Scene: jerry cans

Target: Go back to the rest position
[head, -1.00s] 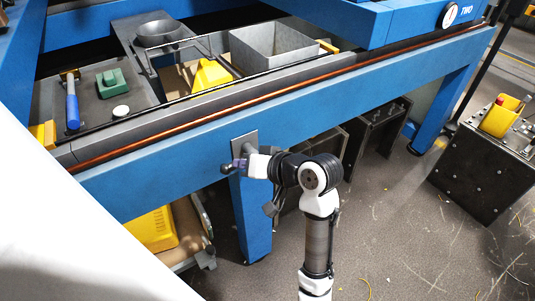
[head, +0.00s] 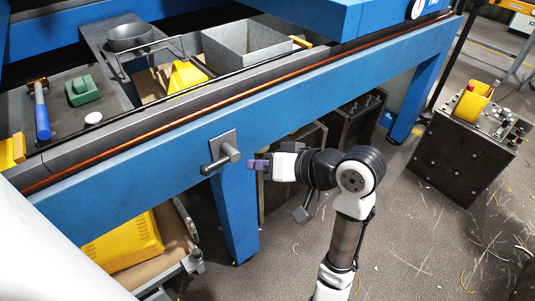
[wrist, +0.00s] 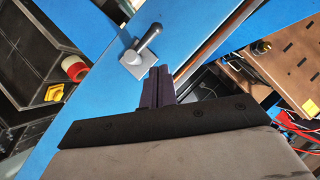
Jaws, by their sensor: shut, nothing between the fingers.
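My gripper (head: 259,165) is in the middle of the head view, at the end of my white and black arm. Its purple fingers are closed together and hold nothing. It points left at a grey handle (head: 221,158) on a square plate, fixed to the front beam of the blue bench (head: 330,105). A gap shows between the fingertips and the handle. In the wrist view the closed fingers (wrist: 157,87) point at the same handle (wrist: 147,40) just beyond them.
The bench top holds a grey metal bin (head: 245,45), a yellow piece (head: 186,76), a green block (head: 82,91) and a blue-handled tool (head: 41,112). Below are dark boxes (head: 355,120) and a yellow crate (head: 128,243). A dark cabinet (head: 465,150) stands right. Open floor lies between.

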